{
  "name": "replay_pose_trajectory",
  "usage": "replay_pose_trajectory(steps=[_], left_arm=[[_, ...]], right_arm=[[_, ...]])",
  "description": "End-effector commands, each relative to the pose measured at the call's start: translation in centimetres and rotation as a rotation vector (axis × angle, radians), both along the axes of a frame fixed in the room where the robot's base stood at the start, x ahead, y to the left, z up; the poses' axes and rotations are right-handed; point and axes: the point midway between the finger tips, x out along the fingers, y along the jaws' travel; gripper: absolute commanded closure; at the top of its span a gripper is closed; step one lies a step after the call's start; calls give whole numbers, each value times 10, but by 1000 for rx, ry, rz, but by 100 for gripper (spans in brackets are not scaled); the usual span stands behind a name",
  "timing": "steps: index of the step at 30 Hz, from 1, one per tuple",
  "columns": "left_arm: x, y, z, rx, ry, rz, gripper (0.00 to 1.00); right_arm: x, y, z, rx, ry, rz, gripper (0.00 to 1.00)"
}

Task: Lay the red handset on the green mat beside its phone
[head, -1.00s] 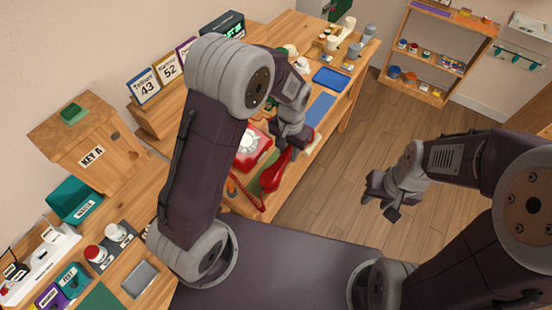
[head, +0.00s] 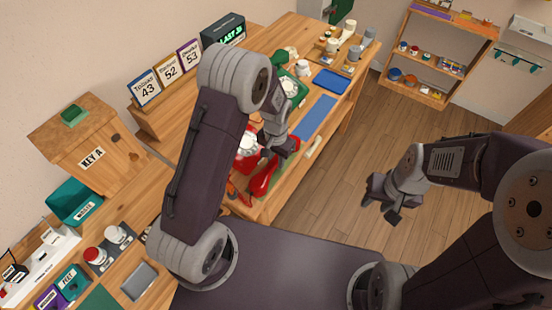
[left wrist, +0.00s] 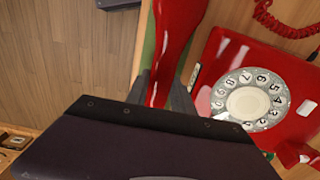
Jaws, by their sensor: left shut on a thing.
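The red handset (head: 264,178) is in my left gripper (head: 280,150), low over the green mat at the table's front edge. In the left wrist view the handset (left wrist: 176,38) runs up from between the fingers (left wrist: 172,98), and a strip of the green mat (left wrist: 149,48) shows along its left side. I cannot tell whether the handset touches the mat. The red phone (head: 244,148) stands beside it, partly hidden by my left arm; its dial and body (left wrist: 290,85) fill the right of the wrist view. My right gripper (head: 382,203) is open and empty over the floor.
A blue mat (head: 317,117), a cream handset (head: 313,147) at the table edge and a green phone (head: 291,88) are farther along the table. A blue tray (head: 331,80) lies beyond. A red coiled cord (left wrist: 285,24) lies by the phone.

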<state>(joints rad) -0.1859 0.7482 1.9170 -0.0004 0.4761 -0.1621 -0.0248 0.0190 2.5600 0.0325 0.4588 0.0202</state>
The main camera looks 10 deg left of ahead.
Motion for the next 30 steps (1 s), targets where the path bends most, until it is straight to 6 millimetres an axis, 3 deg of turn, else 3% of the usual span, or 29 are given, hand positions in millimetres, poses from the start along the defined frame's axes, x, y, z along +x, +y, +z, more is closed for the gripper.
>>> replay_pose_trajectory(steps=[1,3,14,24,30], left_arm=[[0,0,-1,0,0,0,63],[0,0,0,0,0,0,50],[1,0,8,-1,-2,0,50],[1,0,90,-1,-6,0,50],[0,0,119,0,-1,0,50]], right_arm=[[0,0,0,0,0,0,64],[0,0,0,0,0,0,64],[0,0,3,0,0,0,64],[0,0,7,0,0,0,64],[0,0,9,0,0,0,64]])
